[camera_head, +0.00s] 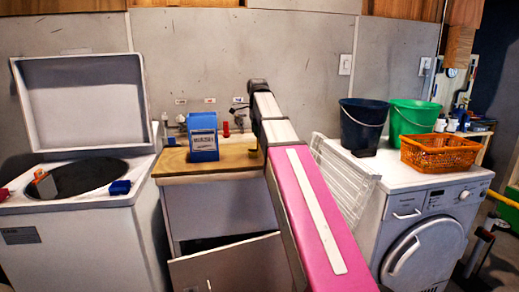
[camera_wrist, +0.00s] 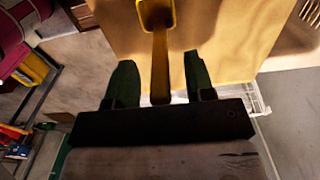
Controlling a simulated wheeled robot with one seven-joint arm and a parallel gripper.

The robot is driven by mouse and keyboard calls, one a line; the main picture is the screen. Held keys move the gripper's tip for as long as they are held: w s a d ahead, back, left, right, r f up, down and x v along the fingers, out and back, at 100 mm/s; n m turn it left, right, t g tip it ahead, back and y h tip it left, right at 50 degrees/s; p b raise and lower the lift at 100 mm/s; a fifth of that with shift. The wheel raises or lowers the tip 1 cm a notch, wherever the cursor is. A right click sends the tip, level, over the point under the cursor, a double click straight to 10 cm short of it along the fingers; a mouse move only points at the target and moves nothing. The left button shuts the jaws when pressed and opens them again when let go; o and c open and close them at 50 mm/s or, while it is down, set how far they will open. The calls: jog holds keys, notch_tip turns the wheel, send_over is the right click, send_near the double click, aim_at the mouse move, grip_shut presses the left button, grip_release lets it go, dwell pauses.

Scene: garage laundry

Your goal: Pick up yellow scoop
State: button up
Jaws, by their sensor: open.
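The yellow scoop (camera_wrist: 158,18) shows at the top middle of the wrist view, over the tan wooden worktop (camera_wrist: 225,30). Its bowl lies beyond my fingertips and its handle runs back toward the palm. My gripper (camera_wrist: 159,62) is open, with one green finger on each side of the handle. A gap shows between the handle and each finger, so neither finger appears to touch it. I cannot tell the height of the fingers over the worktop. In the head view my arm hides most of the gripper, and the scoop is not clear there.
A blue detergent box (camera_head: 203,137) stands on the worktop (camera_head: 172,165), left of my arm. A white washing machine (camera_head: 430,212) at the right carries a dark bucket (camera_head: 361,126), a green bucket (camera_head: 412,124) and an orange basket (camera_head: 440,153). An open-lidded washer (camera_head: 85,210) stands left.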

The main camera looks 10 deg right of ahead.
jog(key=shift+f, duration=0.45)
grip_shut()
